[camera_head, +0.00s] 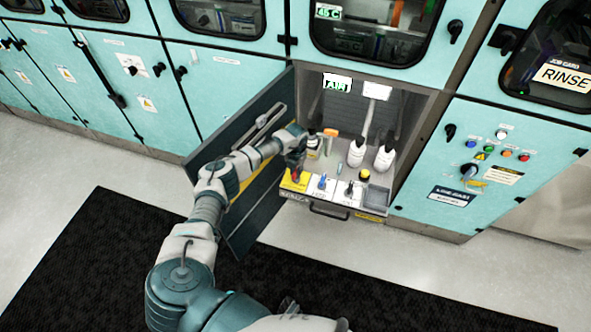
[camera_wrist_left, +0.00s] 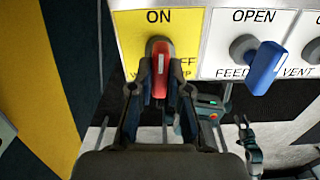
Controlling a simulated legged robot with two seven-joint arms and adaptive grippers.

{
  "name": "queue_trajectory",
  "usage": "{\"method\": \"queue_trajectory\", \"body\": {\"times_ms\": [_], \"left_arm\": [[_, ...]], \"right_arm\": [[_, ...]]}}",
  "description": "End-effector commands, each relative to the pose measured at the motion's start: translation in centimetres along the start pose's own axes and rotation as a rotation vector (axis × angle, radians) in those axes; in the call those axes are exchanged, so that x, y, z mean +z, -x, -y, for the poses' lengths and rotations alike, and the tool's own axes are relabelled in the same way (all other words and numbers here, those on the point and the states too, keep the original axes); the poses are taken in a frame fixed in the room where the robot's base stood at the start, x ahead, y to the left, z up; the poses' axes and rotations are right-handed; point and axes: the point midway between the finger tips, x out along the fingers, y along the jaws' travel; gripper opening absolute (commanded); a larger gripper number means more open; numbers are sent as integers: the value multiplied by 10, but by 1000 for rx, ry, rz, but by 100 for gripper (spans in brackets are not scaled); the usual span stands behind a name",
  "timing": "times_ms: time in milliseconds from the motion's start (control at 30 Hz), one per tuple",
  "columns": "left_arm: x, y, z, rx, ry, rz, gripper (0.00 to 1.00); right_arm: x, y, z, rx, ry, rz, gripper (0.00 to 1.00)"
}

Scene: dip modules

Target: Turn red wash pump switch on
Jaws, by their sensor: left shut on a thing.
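The red wash pump switch (camera_wrist_left: 161,62) stands on a yellow plate (camera_wrist_left: 130,35) marked ON above and OFF below, partly covered. My left gripper (camera_wrist_left: 160,88) is shut on this lever, one finger on each side. In the head view my left gripper (camera_head: 295,168) reaches down over the yellow plate (camera_head: 292,186) at the left end of the pull-out panel. A small dark gripper-like shape, perhaps my right gripper (camera_wrist_left: 248,130), shows low in the left wrist view; its fingers are unclear.
A blue switch (camera_wrist_left: 264,68) marked OPEN stands close right of the red one. White bottles (camera_head: 357,152) stand behind the panel. An open dark cabinet door (camera_head: 262,215) is left of the panel, beside my left arm. A black mat (camera_head: 90,260) covers the floor.

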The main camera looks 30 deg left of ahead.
Motion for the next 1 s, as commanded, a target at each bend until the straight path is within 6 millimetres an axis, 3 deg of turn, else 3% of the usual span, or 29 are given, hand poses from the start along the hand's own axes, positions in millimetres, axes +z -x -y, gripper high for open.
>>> {"method": "queue_trajectory", "body": {"times_ms": [267,733,767,833,867,1000], "left_arm": [[3,3,-1,-1,81,9,0],[3,3,-1,-1,95,10,0],[3,3,-1,-1,95,10,19],[3,3,-1,-1,94,9,36],[3,3,-1,0,94,9,42],[2,2,-1,0,93,5,42]], "right_arm": [[11,-3,0,0,2,5,40],[13,-4,0,0,3,8,40],[13,-4,0,0,3,8,40],[13,-4,0,0,3,9,40],[13,-4,0,0,3,8,40],[13,-4,0,0,3,8,40]]}}
